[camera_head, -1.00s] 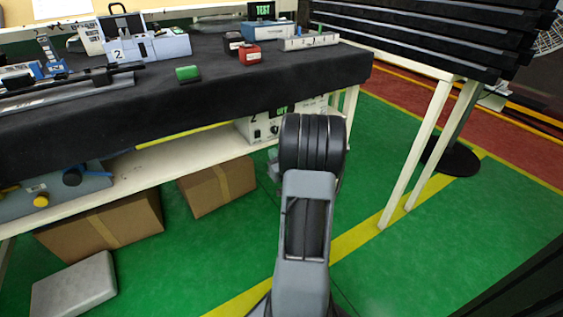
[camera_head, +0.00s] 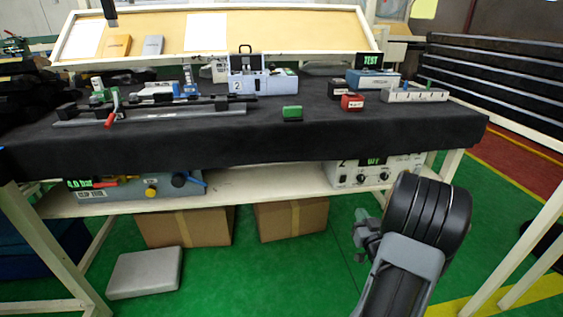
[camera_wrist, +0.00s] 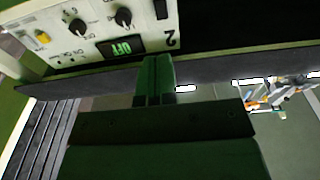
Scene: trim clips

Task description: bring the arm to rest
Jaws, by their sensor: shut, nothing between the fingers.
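My arm (camera_head: 425,215) stands folded at the lower right of the head view, in front of the bench. My gripper shows small and partly hidden beside the arm (camera_head: 367,235). In the wrist view my gripper's two fingers (camera_wrist: 158,78) are together with nothing between them. A pale control box (camera_head: 365,172) with knobs and a green OFF display sits on the lower shelf, behind the arm. The same box (camera_wrist: 90,28) is close ahead of the fingers in the wrist view, tilted. I cannot tell the exact gap.
Cardboard boxes (camera_head: 290,218) and a grey slab (camera_head: 145,272) are beneath. Green floor is clear in front.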

